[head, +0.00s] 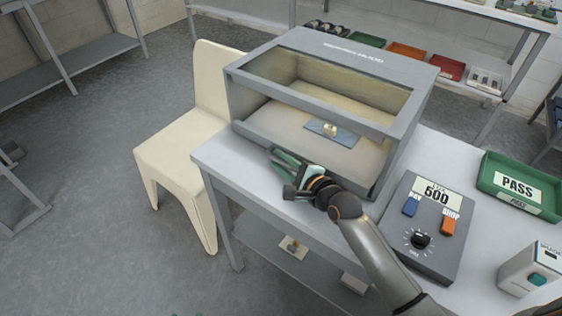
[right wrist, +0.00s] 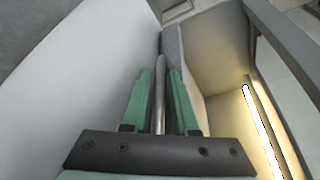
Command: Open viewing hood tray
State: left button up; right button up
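The viewing hood (head: 408,72) is a grey box with a large window, standing on the table. Inside it is a pale floor or tray (head: 275,127) with a blue mat (head: 345,137) and a small light piece (head: 330,129) on it. My right gripper (head: 277,170) is at the hood's lower front edge, left of its middle. In the right wrist view its green fingers (right wrist: 160,85) stand on both sides of a thin grey upright edge (right wrist: 159,100), with narrow gaps showing beside it. Whether this edge belongs to the tray cannot be told. My left gripper is out of view.
A grey control box (head: 428,225) with a 500 display stands right of the hood, with a green PASS tray (head: 519,187) beyond. A cream chair (head: 185,150) is at the table's left. A shelf with coloured bins (head: 407,51) is behind. The table's front left is clear.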

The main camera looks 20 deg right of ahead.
grip_shut()
dwell(1.5)
